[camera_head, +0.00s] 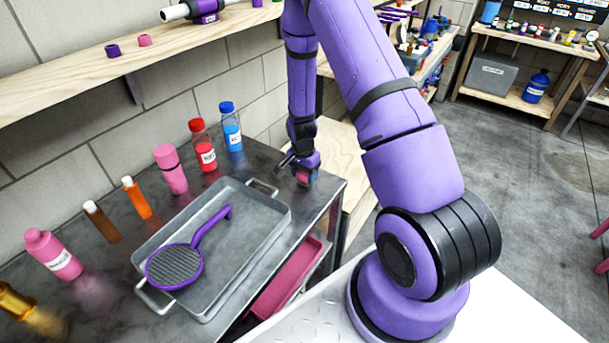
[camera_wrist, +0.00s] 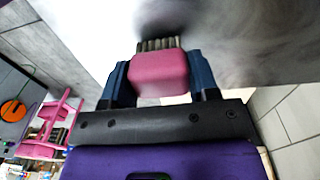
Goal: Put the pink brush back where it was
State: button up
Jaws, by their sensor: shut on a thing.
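My gripper (camera_wrist: 160,85) is shut on the pink brush (camera_wrist: 158,72), with a blue finger on each side of its pink block. The brush's dark bristles point away from the gripper, toward a grey surface; I cannot tell whether they touch it. In the head view, my gripper (camera_head: 301,172) is low over the right end of the dark metal table (camera_head: 330,187), to the right of the bottles. The brush shows there only as a small pink patch (camera_head: 303,178), mostly hidden by the gripper.
A grey metal tray (camera_head: 278,207) holding a purple round-headed tool (camera_head: 176,265) lies left of the gripper. A blue bottle (camera_head: 231,128) and a red bottle (camera_head: 202,146) stand behind the tray. A wooden shelf (camera_head: 75,70) runs along the wall above. A pink bin (camera_head: 288,277) sits below the tabletop.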

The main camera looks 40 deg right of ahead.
jog(key=shift+f, duration=0.25)
jog(key=o, duration=1)
jog(key=shift+o, duration=0.2)
notch_tip(320, 180, up, 12)
notch_tip(320, 180, up, 12)
jog(key=r+n+t, duration=0.1)
jog(key=n, duration=0.2)
send_over(302, 172)
jog(key=s+a, duration=0.2)
jog(key=a, duration=0.2)
jog(key=s+a+r+n+t, duration=0.25)
jog(key=s+r, duration=0.25)
jog(key=r, duration=0.5)
jog(key=s+a+r+n, duration=0.2)
jog(key=s+r, duration=0.2)
jog(key=s, duration=0.2)
jog(key=s+a+r+n+t, duration=0.1)
jog(key=s+a+r+n, duration=0.1)
jog(key=s, duration=0.5)
jog(key=s+a+r+n+t, duration=0.1)
jog(key=s+r+n, duration=0.3)
jog(key=s+r, duration=0.2)
jog(key=shift+s+a+r+y, duration=0.2)
jog(key=shift+s+a+y, duration=0.1)
jog(key=shift+s+a, duration=0.1)
jog(key=shift+n, duration=0.25)
